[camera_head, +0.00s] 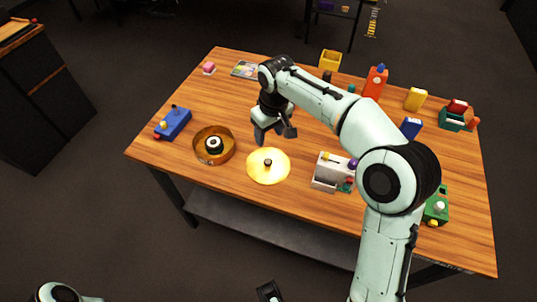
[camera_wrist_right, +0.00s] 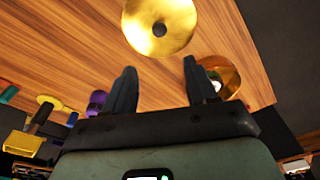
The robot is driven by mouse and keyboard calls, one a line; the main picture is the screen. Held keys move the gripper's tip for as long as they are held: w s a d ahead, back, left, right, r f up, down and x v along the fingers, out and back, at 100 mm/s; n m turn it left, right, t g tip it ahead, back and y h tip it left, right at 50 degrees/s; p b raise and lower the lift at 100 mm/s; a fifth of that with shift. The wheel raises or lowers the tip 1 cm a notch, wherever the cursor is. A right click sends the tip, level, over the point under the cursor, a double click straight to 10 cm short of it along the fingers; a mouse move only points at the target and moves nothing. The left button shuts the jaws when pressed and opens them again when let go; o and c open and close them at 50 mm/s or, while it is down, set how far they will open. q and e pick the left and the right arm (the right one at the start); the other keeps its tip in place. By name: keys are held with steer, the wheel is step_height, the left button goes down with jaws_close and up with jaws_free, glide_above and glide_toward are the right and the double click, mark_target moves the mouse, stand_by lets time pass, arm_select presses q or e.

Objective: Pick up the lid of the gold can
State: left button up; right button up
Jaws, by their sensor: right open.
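The gold lid (camera_head: 280,172) is a shiny round disc with a dark knob at its centre. It lies on the wooden table near the front edge, apart from the can. The gold can (camera_head: 228,154) stands open to the left of the lid, with a black and white round thing inside. My right gripper (camera_head: 274,134) is open and empty, above the table just behind the lid. In the right wrist view the lid (camera_wrist_right: 178,22) is beyond the open fingers (camera_wrist_right: 158,75), and the can (camera_wrist_right: 232,78) is partly behind one finger. My left gripper is not clearly seen.
A blue box with knobs (camera_head: 175,124) stands left of the can. A white and grey box (camera_head: 328,171) stands right of the lid. Several coloured blocks, including a red one (camera_head: 375,84), line the back and right.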

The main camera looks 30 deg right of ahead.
steer(key=b, duration=0.1)
glide_above(268, 161)
step_height(268, 161, down, 7)
steer(key=shift+s+a+r, duration=0.1)
steer(key=shift+s, duration=0.05)
steer(key=shift+f+b, duration=0.6)
steer(key=shift+f, duration=2.45)
jaws_close()
